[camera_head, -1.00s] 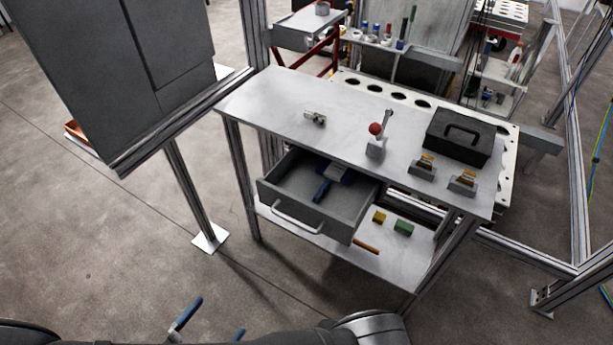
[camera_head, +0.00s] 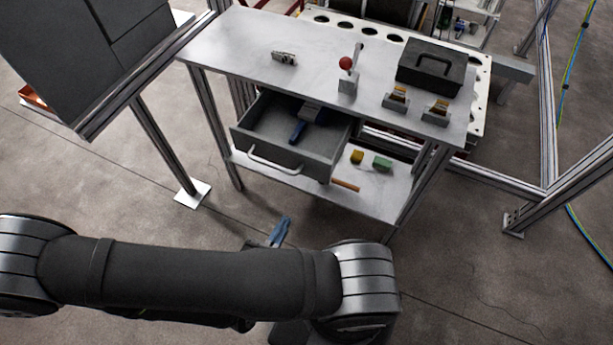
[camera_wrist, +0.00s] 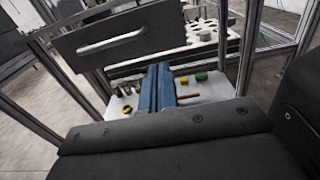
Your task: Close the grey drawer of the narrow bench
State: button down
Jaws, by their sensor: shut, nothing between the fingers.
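The grey drawer (camera_head: 318,160) of the narrow bench (camera_head: 235,42) is pulled out, and a blue-handled tool (camera_head: 297,132) lies in it. A pale bar handle (camera_head: 275,161) crosses its front. In the wrist view the drawer front (camera_wrist: 140,25) is at the upper left, with its handle (camera_wrist: 110,43). My gripper (camera_head: 280,230) shows its blue fingers in front of and below the drawer, apart from it. In the wrist view my gripper (camera_wrist: 158,80) has its fingers together and empty, pointing toward the bench's lower shelf. My arm hides part of the gripper body.
On the bench top are a red-knobbed lever (camera_head: 347,75), a black toolbox (camera_head: 433,68) and small metal pieces. The lower shelf (camera_head: 375,205) holds yellow and green blocks and an orange stick. A panel on a post (camera_head: 165,150) stands left. Floor before the bench is clear.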

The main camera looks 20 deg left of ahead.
aim_at(315, 170)
jog(key=shift+w+d, duration=0.15)
jog(key=shift+w, duration=3.45)
jog(key=shift+w+d, duration=0.15)
jog(key=shift+w, duration=3.45)
jog(key=shift+w, duration=0.1)
jog(key=w, duration=1.7)
jog(key=shift+w+r, duration=0.1)
jog(key=shift+w, duration=0.45)
jog(key=shift+r, duration=0.1)
jog(key=s, duration=1.4)
jog(key=shift+s, duration=0.3)
